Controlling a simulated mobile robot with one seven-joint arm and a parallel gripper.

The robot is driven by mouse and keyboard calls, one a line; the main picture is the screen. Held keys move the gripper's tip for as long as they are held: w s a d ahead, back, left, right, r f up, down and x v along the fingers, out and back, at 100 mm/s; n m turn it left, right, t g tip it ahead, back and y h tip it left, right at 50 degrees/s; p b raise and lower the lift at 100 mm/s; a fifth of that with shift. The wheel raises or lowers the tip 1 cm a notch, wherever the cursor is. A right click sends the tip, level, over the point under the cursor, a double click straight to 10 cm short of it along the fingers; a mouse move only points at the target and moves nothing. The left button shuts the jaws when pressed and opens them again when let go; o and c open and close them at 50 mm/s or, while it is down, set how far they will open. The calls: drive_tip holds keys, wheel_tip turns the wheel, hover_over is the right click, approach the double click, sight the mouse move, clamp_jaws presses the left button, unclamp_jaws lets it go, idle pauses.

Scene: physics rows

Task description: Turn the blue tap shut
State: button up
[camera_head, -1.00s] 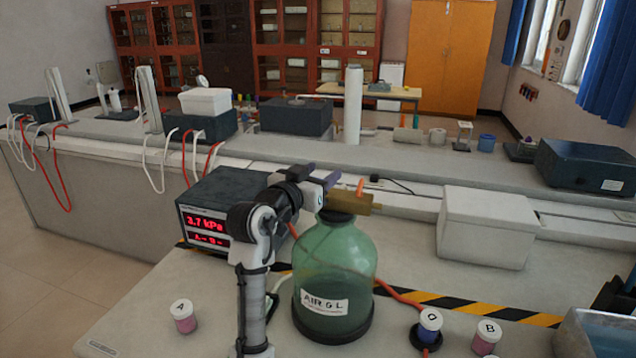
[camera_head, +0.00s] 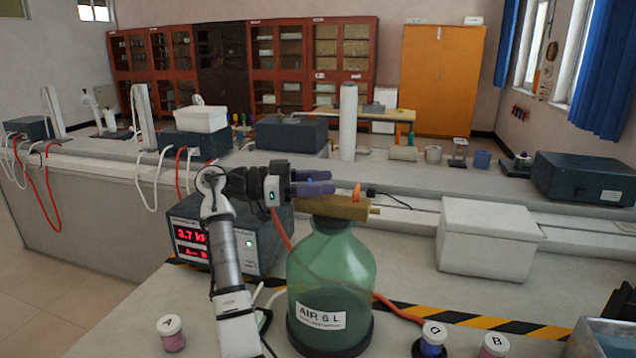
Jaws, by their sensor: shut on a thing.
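A brass valve block (camera_head: 340,207) sits on top of the green glass bottle (camera_head: 330,268), which is labelled AIR 6 L. An orange tap handle (camera_head: 357,192) stands upright near the block's right end. My gripper (camera_head: 316,182) is above the block's left part, its two purple-blue fingers pointing right. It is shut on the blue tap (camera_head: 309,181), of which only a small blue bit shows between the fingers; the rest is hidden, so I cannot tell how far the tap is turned.
A dark meter box (camera_head: 225,235) with a red display stands left of the bottle, partly behind my arm. Lidded jars A (camera_head: 170,333), D (camera_head: 432,339) and B (camera_head: 494,346) stand in front. A white box (camera_head: 488,237) is at right. A red hose runs by the bottle.

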drive_tip(key=shift+s+m+g+y, duration=0.2)
drive_tip(key=shift+m+g, duration=0.8)
drive_tip(key=shift+g, duration=0.55)
drive_tip(key=shift+s+m+g+y, duration=0.1)
drive_tip(key=shift+m+g+y, duration=0.1)
drive_tip(key=shift+m+g, duration=1.1)
drive_tip(key=shift+g, duration=0.55)
drive_tip(key=o, duration=1)
drive_tip(key=shift+a, duration=0.15)
